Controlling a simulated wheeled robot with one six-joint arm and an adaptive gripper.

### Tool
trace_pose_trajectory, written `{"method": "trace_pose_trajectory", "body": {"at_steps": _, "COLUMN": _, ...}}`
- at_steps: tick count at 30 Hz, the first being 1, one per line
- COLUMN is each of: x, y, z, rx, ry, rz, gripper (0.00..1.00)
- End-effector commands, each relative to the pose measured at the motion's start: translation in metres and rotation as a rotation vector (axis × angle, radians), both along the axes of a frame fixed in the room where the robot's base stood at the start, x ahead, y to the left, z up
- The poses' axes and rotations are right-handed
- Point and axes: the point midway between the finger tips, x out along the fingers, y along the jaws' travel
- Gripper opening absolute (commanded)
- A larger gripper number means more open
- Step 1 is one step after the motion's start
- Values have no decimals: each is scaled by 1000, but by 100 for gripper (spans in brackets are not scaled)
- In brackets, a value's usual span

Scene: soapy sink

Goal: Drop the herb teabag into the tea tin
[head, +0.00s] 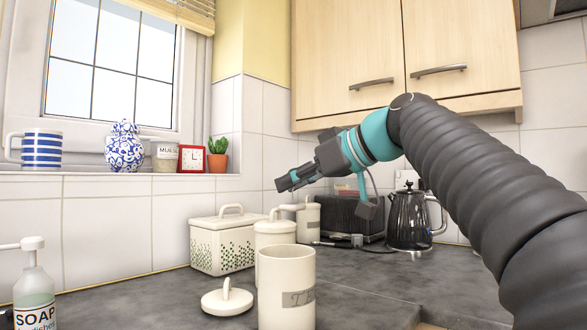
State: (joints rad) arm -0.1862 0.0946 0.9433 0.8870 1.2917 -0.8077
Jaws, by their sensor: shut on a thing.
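The tea tin (286,290) is a cream cylinder with a grey label, partly cut off by the bottom edge. It stands upright with its top open. Its cream lid (227,301) with a loop handle lies on the worktop to its left. My gripper (282,184) points left and slightly down, well above the tin's rim in the picture. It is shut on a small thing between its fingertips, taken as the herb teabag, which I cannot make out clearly. How far the fingertips are from the tin in depth is hard to tell. The inside of the tin is hidden.
Behind the tin stand a lidded cream canister (274,236), another canister (308,220) and a cream bread bin (222,244). A dark toaster (352,219) and a black kettle (408,224) are behind my arm. A soap bottle (34,292) stands at left.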

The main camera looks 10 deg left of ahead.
Motion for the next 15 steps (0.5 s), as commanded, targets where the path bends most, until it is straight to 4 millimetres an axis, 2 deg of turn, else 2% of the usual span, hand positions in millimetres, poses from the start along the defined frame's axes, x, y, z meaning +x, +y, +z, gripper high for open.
{"method": "trace_pose_trajectory", "body": {"at_steps": 3, "x": 0, "y": 0, "z": -16, "rx": 0, "ry": 1, "rz": 0, "gripper": 10}}
{"method": "trace_pose_trajectory", "body": {"at_steps": 6, "x": 0, "y": 0, "z": -22, "rx": 1, "ry": 0, "rz": 0, "gripper": 10}}
{"method": "trace_pose_trajectory", "body": {"at_steps": 15, "x": 0, "y": 0, "z": -27, "rx": 1, "ry": -1, "rz": -1, "gripper": 10}}
